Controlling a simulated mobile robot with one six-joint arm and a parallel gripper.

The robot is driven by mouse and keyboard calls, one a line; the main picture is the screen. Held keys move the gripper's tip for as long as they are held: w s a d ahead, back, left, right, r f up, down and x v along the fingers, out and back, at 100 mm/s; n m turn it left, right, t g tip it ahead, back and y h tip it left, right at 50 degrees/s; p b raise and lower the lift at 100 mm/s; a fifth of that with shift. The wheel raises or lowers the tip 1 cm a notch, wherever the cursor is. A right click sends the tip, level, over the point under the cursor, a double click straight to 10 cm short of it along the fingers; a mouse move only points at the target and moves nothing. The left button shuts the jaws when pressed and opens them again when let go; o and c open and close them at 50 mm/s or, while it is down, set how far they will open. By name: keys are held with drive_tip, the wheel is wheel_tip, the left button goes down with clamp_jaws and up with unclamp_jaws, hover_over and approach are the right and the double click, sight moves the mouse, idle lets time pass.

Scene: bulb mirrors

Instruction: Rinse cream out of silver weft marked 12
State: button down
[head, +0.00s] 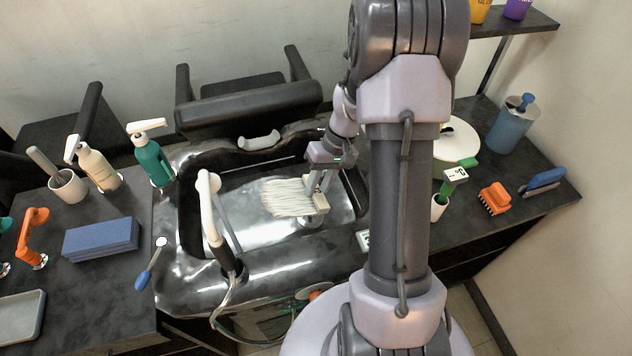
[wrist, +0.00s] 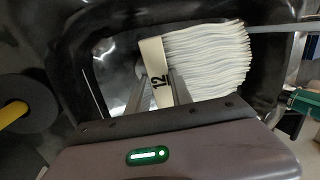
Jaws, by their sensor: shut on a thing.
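The silver weft (head: 287,197) is a bundle of pale wavy strands on a cream band. In the wrist view the weft (wrist: 210,62) spreads to the right of the band, which carries the number 12. My gripper (head: 318,190) is shut on the band; in the wrist view the fingers (wrist: 160,88) sit either side of it. The weft is held over the basin of the black sink (head: 180,270). I see no clear cream on the strands. The white spray head (head: 207,190) stands upright at the basin's front left, beside the weft. I cannot tell whether water runs.
Left counter: green pump bottle (head: 152,160), cream pump bottle (head: 98,168), blue block (head: 101,237) and orange clamp-like tool (head: 33,236). Right counter: orange brush (head: 495,199), blue canister (head: 511,128) and a white cup (head: 438,207). A black neck rest (head: 250,108) stands behind the sink.

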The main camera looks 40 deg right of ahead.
sight(272, 205)
drive_tip(key=shift+w+a+f, duration=0.15)
drive_tip(key=shift+w+f, duration=0.25)
drive_tip(key=a, duration=0.4)
drive_tip(key=a+b, duration=0.1)
drive_tip(key=a, duration=0.3)
drive_tip(key=a+b, duration=0.1)
drive_tip(key=a, duration=0.3)
drive_tip(key=shift+w+a+r, duration=0.1)
drive_tip(key=shift+w+a, duration=0.15)
drive_tip(key=shift+a, duration=0.1)
drive_tip(key=shift+s+b, duration=0.1)
drive_tip(key=shift+b, duration=0.25)
drive_tip(key=shift+s+a, duration=0.1)
drive_tip(key=shift+s, duration=0.25)
drive_tip(key=shift+w, duration=0.15)
drive_tip(key=shift+w, duration=0.3)
drive_tip(key=shift+s, duration=0.1)
